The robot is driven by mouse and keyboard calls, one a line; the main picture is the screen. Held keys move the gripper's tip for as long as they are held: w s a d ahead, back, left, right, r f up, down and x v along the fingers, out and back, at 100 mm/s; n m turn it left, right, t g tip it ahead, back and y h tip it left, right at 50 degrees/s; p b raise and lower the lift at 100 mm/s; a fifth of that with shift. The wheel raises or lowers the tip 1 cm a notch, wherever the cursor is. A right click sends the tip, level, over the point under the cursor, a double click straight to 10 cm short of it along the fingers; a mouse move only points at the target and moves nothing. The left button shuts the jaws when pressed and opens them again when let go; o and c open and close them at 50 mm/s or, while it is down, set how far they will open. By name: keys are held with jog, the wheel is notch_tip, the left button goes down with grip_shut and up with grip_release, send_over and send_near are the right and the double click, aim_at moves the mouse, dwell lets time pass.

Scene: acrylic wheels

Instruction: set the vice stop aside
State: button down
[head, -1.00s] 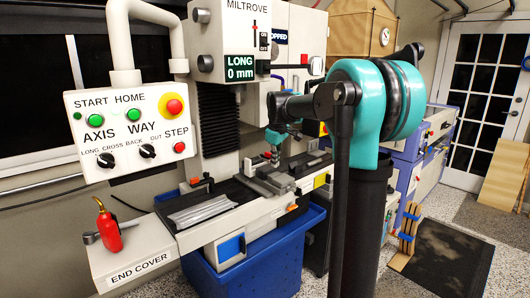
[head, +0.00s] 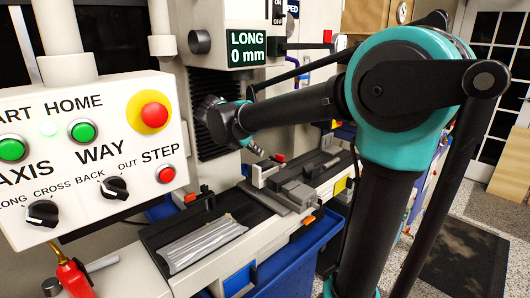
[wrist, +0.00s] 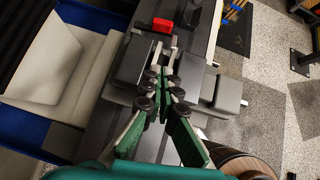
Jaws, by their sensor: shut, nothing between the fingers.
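The vice (head: 285,192) is a grey block on the machine table. It also shows in the wrist view (wrist: 128,62), below my gripper. A small red piece (head: 281,158) stands up at the vice's back side. It is red in the wrist view (wrist: 163,25) too, just beyond the fingertips, and may be part of the vice stop; I cannot tell for sure. My gripper (wrist: 160,80) is shut and empty, above the vice and apart from the red piece. In the head view my gripper (head: 256,149) is small and dark, left of the red piece.
Silver parallel bars (head: 202,243) lie on the dark tray at the table's left. The control panel (head: 90,150) stands close at the left. A red oil can (head: 72,280) is below it. A blue bin (head: 300,250) lies beneath the table.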

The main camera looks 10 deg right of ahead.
aim_at(280, 161)
jog(key=x, duration=0.9)
jog(key=shift+w+d+f, duration=0.1)
jog(key=shift+w+f, duration=0.05)
jog(key=shift+f, duration=0.05)
jog(key=shift+w+d, duration=0.75)
jog(key=shift+d, duration=0.15)
jog(key=shift+w+d, duration=0.5)
jog(key=shift+w, duration=0.05)
